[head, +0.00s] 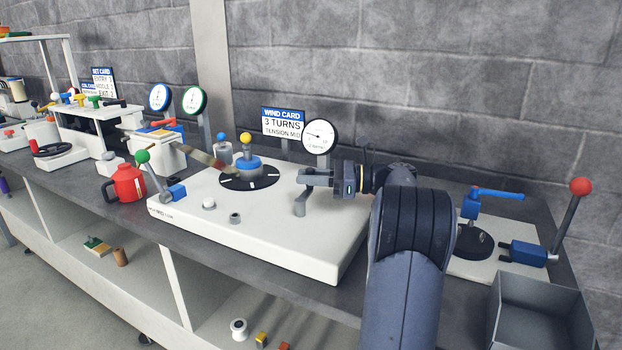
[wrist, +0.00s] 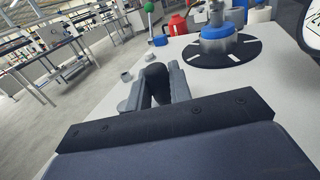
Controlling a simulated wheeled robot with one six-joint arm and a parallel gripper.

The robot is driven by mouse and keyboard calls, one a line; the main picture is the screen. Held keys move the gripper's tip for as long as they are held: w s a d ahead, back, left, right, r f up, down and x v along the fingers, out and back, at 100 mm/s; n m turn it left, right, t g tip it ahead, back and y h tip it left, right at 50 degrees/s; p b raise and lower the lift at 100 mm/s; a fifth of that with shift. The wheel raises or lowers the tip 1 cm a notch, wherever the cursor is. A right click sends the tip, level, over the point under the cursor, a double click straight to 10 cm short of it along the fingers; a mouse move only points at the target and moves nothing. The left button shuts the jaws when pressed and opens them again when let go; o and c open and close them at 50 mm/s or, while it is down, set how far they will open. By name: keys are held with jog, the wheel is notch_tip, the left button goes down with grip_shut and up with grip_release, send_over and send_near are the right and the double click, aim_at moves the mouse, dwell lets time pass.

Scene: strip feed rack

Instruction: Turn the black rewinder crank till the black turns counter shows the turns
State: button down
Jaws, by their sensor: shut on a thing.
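My gripper (head: 308,178) is above the right part of the white rewinder base (head: 270,245). In the wrist view its fingers (wrist: 157,92) are closed around a dark rounded knob (wrist: 156,75), which looks like the crank's handle. In the head view a grey crank piece (head: 300,205) shows below the fingers; the rest is hidden by them. The black-rimmed round dial (head: 320,136) stands behind the base; its needle points left, but its marks are too small to read. The wind card (head: 283,122) beside it reads "3 TURNS, TENSION MID".
A blue hub with a yellow knob (head: 246,139) sits on a black disc left of my gripper. A green-knobbed lever (head: 143,157) and red pot (head: 126,184) are farther left. A red-knobbed lever (head: 579,188) and grey bin (head: 535,310) are right of my arm.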

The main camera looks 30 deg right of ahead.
jog(key=c, duration=1.3)
grip_release()
jog(key=shift+d, duration=0.1)
jog(key=p+v, duration=0.1)
jog(key=v, duration=0.9)
jog(key=shift+s+d, duration=0.2)
jog(key=shift+s, duration=0.05)
